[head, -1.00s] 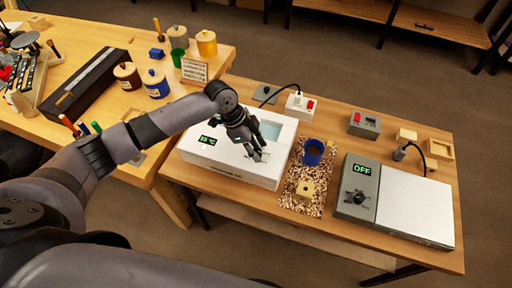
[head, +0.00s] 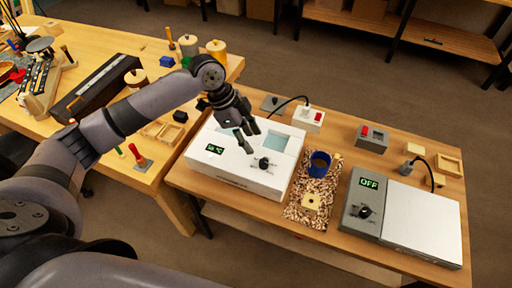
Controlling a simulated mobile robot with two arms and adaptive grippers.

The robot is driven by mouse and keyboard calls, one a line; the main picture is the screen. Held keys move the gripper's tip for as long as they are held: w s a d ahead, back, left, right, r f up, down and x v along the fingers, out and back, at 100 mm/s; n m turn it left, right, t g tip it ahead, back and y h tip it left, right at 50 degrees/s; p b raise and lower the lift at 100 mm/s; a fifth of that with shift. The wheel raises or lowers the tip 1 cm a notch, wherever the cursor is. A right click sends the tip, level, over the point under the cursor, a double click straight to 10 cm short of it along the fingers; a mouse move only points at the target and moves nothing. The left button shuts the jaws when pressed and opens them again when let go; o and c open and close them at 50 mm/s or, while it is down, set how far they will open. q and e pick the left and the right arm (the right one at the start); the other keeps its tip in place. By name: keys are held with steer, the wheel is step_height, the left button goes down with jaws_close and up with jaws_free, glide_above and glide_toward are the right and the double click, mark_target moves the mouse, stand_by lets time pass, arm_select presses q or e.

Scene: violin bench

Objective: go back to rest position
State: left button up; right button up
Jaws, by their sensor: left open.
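My left gripper (head: 248,136) is open and empty. It hangs over the white water bath (head: 228,168), above and to the left of its black knob (head: 264,163). The bath has a lit green display (head: 215,149) at its left and an opening (head: 275,139) at its back. My left arm reaches in from the left and hides part of the left bench. My right gripper is not in view.
A blue pot (head: 319,164) and a small wooden block (head: 311,202) are on a speckled mat (head: 297,214). A hot plate (head: 421,222) reading OFF stands at right. Switch boxes (head: 309,118) stand behind. The left bench (head: 150,45) holds jars and tools.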

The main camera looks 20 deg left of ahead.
arm_select(q)
steer(key=shift+v, duration=0.8)
steer(key=s+d+f+n+t, duration=0.2)
steer(key=s+d+f+n, duration=0.3)
steer(key=s+d+f, duration=0.55)
steer(key=s+a+n+y, duration=0.4)
steer(key=s+a+n, duration=0.6)
steer(key=s, duration=0.4)
step_height(320, 180, down, 29)
steer(key=s+a+m+b, duration=0.1)
steer(key=m+b, duration=0.1)
steer(key=s+a+f+g+b, duration=0.1)
steer(key=s+a+f+g, duration=0.1)
steer(key=s+f, duration=1.4)
steer(key=shift+s+a+f, duration=0.4)
steer(key=shift+a+f, duration=0.15)
